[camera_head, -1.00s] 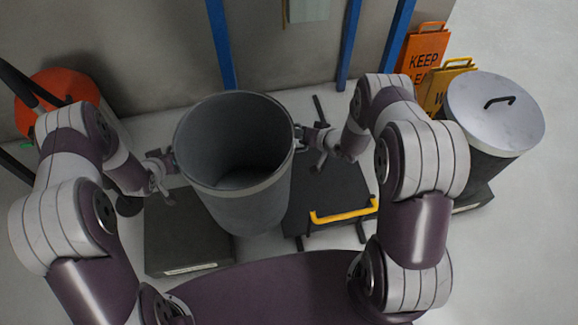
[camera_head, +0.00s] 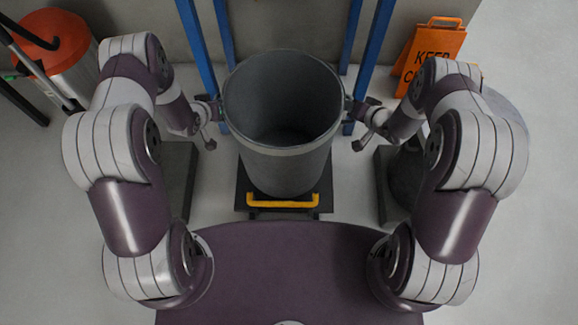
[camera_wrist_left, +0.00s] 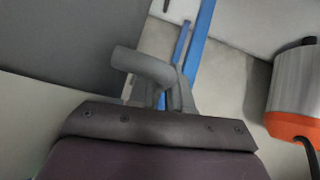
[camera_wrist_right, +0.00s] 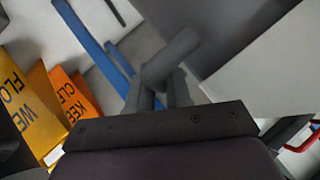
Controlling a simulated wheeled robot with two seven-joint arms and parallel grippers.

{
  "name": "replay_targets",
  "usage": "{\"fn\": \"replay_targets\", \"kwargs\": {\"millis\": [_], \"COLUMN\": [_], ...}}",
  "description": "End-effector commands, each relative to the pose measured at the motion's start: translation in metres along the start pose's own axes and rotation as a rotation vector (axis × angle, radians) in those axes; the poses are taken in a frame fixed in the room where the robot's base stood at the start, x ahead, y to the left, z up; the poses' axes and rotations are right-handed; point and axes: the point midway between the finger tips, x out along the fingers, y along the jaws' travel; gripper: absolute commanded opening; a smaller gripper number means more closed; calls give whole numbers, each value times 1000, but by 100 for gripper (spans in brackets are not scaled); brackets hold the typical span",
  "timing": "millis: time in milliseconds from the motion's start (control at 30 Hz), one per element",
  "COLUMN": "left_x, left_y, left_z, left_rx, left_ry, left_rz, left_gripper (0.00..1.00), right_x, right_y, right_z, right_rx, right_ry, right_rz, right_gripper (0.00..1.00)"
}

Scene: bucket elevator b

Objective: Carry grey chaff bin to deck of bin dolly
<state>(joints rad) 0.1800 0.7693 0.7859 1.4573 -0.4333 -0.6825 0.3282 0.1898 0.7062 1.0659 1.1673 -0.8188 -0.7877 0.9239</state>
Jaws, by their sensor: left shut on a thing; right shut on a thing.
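The grey chaff bin (camera_head: 285,165) is an open, empty-looking round bin held upright between my arms in the head view. My left gripper (camera_head: 215,108) is shut on its left side handle, and my right gripper (camera_head: 354,110) is shut on its right side handle. The left wrist view shows the left handle (camera_wrist_left: 145,66) in the jaws; the right wrist view shows the right handle (camera_wrist_right: 170,58). The bin dolly (camera_head: 243,186) is a dark deck with a yellow bar (camera_head: 283,201) at its near edge. The bin hides most of the deck; I cannot tell whether they touch.
Blue posts (camera_head: 366,45) stand behind the bin. Dark blocks lie to the left (camera_head: 178,170) and right (camera_head: 385,180) of the dolly. An orange sign (camera_head: 432,45) stands back right, and an orange-topped canister (camera_head: 55,45) back left. Bare floor lies between the blocks and dolly.

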Motion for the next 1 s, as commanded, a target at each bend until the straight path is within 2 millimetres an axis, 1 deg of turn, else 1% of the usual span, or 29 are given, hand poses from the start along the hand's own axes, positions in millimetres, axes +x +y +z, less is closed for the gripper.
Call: {"fn": "replay_targets", "kwargs": {"millis": [67,267,467,767,800,867,1000], "left_x": [0,4,15,38,35,34,34], "left_y": [0,-2,-4,-10,-10,-9,-9], "left_z": [-2,2,13,35,34,33,33], "left_rx": [0,0,0,0,-1,-1,0], "left_ry": [5,5,5,5,2,1,1], "left_rz": [-1,-1,-1,-1,-1,-1,0], "left_gripper": [0,0,0,0,26,45,45], "right_x": [0,3,13,32,30,28,28], "right_y": [0,3,12,30,28,27,26], "right_z": [-3,1,10,30,29,28,28], "right_rx": [0,0,0,0,1,1,0], "right_ry": [5,5,5,5,2,1,1], "right_rz": [0,0,0,0,2,2,1], "right_gripper": [0,0,0,0,26,45,45]}}
